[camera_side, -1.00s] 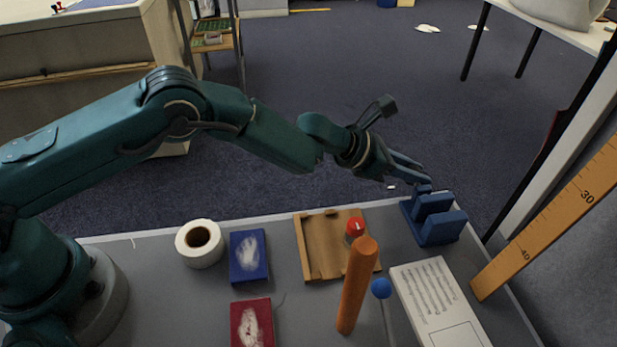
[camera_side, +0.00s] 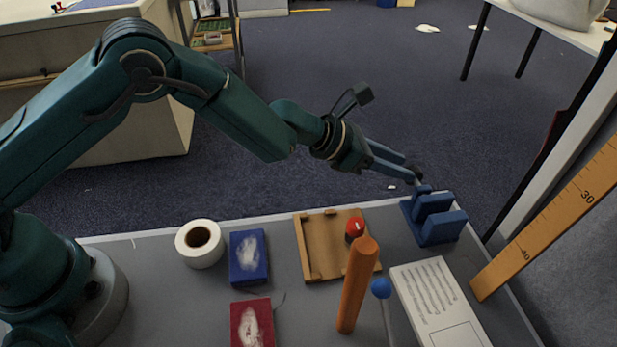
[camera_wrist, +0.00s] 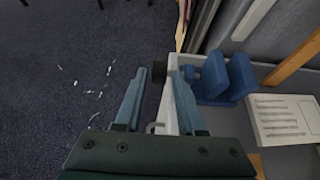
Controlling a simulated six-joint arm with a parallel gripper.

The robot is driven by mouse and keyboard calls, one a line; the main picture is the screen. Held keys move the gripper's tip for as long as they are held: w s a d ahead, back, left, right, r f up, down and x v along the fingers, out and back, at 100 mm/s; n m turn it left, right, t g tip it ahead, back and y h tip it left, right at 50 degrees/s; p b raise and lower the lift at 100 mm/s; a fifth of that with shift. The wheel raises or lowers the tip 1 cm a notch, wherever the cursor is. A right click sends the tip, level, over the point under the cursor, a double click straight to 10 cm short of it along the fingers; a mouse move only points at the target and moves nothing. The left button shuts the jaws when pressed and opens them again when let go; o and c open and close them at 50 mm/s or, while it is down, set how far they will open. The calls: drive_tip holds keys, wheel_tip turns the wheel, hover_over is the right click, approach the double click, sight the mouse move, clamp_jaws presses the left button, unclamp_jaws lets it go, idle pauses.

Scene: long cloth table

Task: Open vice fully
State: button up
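The blue vice (camera_side: 436,228) stands at the table's far right corner in the side view, with a gap between its two upright jaws. It also shows in the wrist view (camera_wrist: 241,77). A dark knob (camera_wrist: 158,74) shows near my fingertips in the wrist view, on the vice's outer side. My gripper (camera_side: 408,168) is just beyond the table edge, left of and above the vice. Its two fingers are apart, one on each side of the knob. I cannot tell whether they touch it. The knob's link to the vice is partly hidden by the right finger.
A wooden tray (camera_side: 309,268), an orange upright post (camera_side: 357,290), a red knob (camera_side: 355,226) and a blue ball (camera_side: 381,288) stand left of the vice. A white printed box (camera_side: 433,295) lies in front of it. An orange ruler (camera_side: 552,220) leans at the right.

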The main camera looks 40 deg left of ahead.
sight(414, 168)
drive_tip(key=shift+s+a+r, duration=0.15)
idle(0.3)
wheel_tip(414, 168, up, 5)
drive_tip(key=shift+t+h, duration=0.6)
drive_tip(key=shift+w+d+f, duration=0.5)
drive_tip(key=shift+f, duration=0.75)
drive_tip(key=shift+w+d+f, duration=0.5)
drive_tip(key=shift+f, duration=0.8)
drive_tip(key=shift+w+d+f, duration=0.5)
drive_tip(key=shift+f, duration=0.75)
drive_tip(key=shift+c, duration=0.3)
clamp_jaws()
